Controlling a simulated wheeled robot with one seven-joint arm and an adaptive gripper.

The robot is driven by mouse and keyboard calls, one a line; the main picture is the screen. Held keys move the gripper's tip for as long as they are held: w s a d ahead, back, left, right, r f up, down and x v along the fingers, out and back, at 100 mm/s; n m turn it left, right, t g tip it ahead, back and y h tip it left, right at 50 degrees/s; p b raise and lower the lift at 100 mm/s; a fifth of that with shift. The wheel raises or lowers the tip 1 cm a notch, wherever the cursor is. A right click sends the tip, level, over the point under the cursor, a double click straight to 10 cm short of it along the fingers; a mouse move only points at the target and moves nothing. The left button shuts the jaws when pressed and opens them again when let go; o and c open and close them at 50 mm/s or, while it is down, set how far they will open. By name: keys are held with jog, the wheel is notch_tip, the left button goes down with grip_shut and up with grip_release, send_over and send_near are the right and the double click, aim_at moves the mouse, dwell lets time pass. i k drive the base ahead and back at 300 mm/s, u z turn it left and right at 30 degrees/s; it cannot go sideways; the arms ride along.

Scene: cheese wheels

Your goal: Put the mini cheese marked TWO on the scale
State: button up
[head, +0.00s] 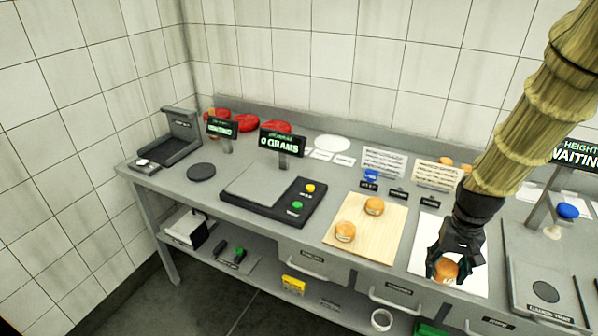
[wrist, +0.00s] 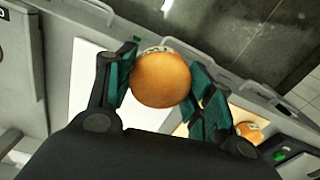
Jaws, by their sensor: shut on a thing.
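My gripper (head: 443,259) is shut on an orange mini cheese (head: 446,272) over the white sheet at the right of the bench. In the wrist view the cheese (wrist: 160,80) sits between the two green-padded fingers. Its pale label faces mostly away at the top edge, and I cannot read it. Two more mini cheeses (head: 345,232) and (head: 374,206) lie on the wooden board, their marks too small to read. The scale (head: 262,187), left of the board, has a bare grey plate, yellow and green buttons, and a display (head: 283,142) reading 0 GRAMS.
The wooden board (head: 352,246) lies between the scale and the white sheet (head: 470,284). Small label signs (head: 399,194) and upright cards (head: 384,162) stand behind. A height gauge (head: 541,240) stands at the right. A black disc (head: 201,172) lies left of the scale.

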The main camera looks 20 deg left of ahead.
aim_at(257, 187)
jog(key=u, duration=0.55)
jog(key=i, duration=0.9)
jog(key=u, duration=0.9)
